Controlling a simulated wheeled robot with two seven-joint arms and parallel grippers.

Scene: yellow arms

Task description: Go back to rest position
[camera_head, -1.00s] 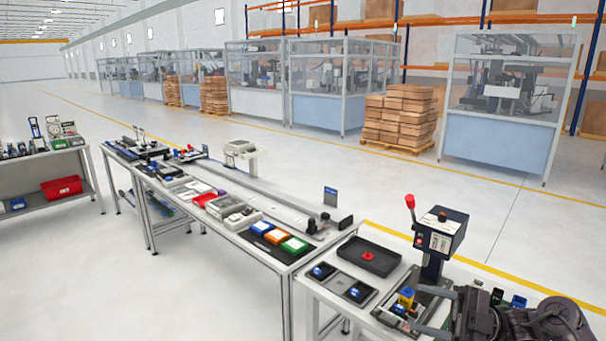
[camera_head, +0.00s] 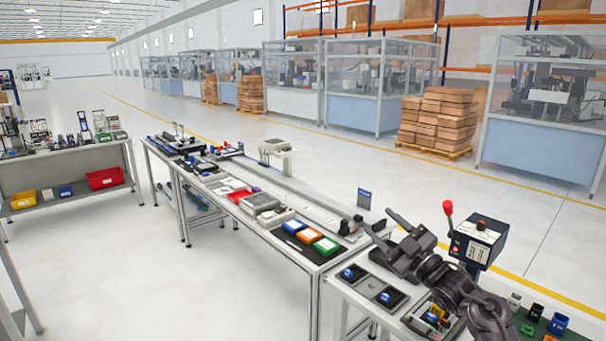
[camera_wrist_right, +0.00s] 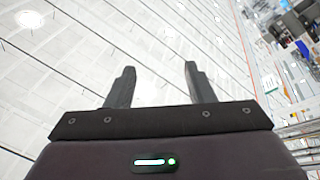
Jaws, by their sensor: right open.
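My right gripper (camera_head: 381,222) is dark grey and stretches up and left from the lower right of the head view, above the near workbench. Its two fingers are apart and nothing is between them. In the right wrist view the open fingers (camera_wrist_right: 160,70) show against a white, lined surface, with no object close to them. My left gripper and arm are in neither view.
Open floor (camera_head: 120,265) lies at the left.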

